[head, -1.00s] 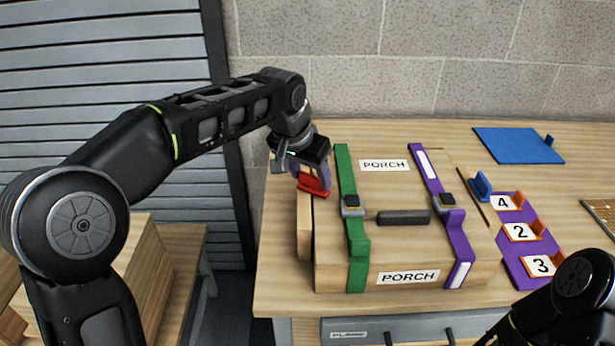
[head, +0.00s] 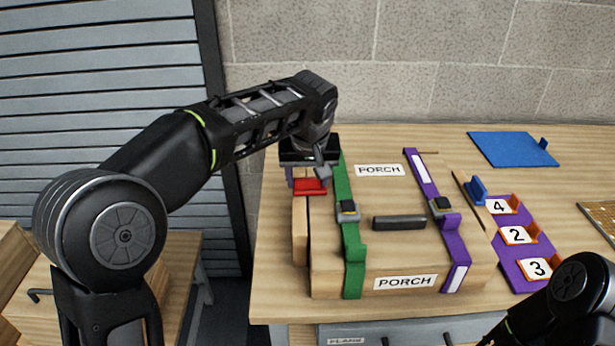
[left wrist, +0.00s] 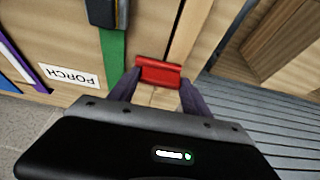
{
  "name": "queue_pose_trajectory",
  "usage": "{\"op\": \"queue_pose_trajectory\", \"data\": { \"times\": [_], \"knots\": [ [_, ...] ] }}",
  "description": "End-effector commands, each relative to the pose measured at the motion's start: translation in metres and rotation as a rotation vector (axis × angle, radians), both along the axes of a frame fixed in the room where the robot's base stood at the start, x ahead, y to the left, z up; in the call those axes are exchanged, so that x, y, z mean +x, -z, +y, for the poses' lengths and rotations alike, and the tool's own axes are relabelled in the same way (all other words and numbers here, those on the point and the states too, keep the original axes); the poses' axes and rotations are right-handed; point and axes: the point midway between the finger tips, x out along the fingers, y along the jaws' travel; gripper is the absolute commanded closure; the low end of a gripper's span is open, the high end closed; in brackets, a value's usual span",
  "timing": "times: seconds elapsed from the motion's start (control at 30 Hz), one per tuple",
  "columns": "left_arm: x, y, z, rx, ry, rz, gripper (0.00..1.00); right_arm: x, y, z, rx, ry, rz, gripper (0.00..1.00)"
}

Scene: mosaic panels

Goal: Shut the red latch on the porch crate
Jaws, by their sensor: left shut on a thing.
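The wooden porch crate (head: 390,262) stands on the workbench, with a green strap (head: 352,240) and a purple strap (head: 452,240) over its lid. The red latch (head: 310,187) is at the crate's far left, left of the green strap. My left gripper (head: 307,178) is at the latch, pointing down. In the left wrist view, the red latch (left wrist: 158,70) lies between the gripper's purple fingertips (left wrist: 157,90), which are shut on it. The gripper partly hides the latch in the head view. My right gripper is out of view.
A black handle (head: 399,223) is on the lid. To the right are a purple board (head: 508,252) with numbered orange holders and a blue panel (head: 512,148). A block wall stands behind the bench. A slatted shutter (head: 100,100) is at left.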

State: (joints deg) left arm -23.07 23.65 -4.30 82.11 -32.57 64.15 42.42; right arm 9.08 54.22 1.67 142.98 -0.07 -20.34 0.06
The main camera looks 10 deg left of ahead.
Motion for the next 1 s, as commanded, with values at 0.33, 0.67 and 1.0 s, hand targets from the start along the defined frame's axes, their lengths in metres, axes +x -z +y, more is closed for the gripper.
{"op": "queue_pose_trajectory", "data": {
  "times": [0.33,0.67,1.0],
  "knots": [
    [0.0,-0.001,0.0,-0.002,-0.003,-0.002,0.39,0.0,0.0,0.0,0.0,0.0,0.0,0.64],
    [0.0,0.0,0.0,-0.001,-0.002,0.0,0.22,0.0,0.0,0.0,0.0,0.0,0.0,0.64],
    [-0.005,-0.014,-0.002,-0.002,0.0,-0.004,0.22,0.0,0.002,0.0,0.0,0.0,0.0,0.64]
  ]
}}
